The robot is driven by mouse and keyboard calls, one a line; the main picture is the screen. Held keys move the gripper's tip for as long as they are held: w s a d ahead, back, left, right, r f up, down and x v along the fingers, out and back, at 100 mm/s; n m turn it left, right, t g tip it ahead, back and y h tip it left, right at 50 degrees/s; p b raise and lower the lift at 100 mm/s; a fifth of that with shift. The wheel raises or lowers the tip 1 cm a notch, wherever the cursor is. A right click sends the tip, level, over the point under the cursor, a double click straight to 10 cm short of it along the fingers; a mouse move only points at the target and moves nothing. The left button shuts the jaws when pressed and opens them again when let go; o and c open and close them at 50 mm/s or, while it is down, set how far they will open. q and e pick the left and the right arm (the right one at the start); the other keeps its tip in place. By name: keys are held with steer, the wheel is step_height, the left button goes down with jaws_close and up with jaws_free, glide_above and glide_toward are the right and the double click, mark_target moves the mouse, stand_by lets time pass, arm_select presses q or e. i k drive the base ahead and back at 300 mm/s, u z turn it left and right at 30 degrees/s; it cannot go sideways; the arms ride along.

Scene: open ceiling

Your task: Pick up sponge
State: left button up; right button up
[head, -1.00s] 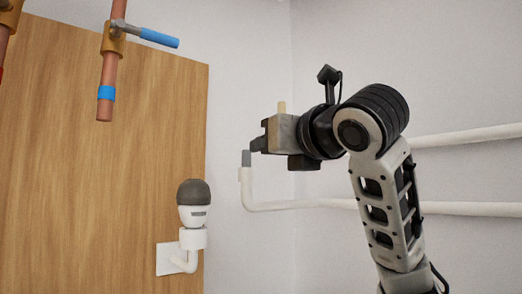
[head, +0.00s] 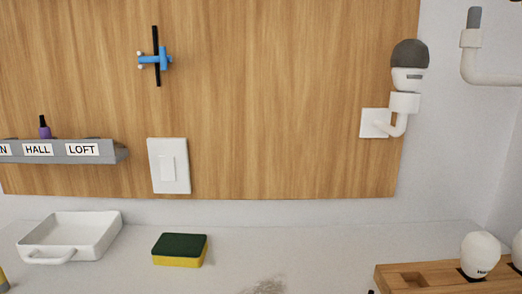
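The sponge (head: 180,250) lies flat on the pale counter (head: 225,275), with a dark green top and a yellow body. It sits to the right of a white dish, with a bare gap between them. Neither of my grippers shows in the head view now, so I cannot see whether they are open or shut.
A white handled dish (head: 70,238) stands at the left. A wooden holder (head: 440,280) with white bulbs (head: 480,254) is at the lower right. A wooden board (head: 270,100) behind carries a switch (head: 168,167), a blue valve (head: 155,60) and a grey labelled rail (head: 60,150).

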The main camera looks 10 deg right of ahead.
mark_target(178, 250)
steer(key=k, duration=0.95)
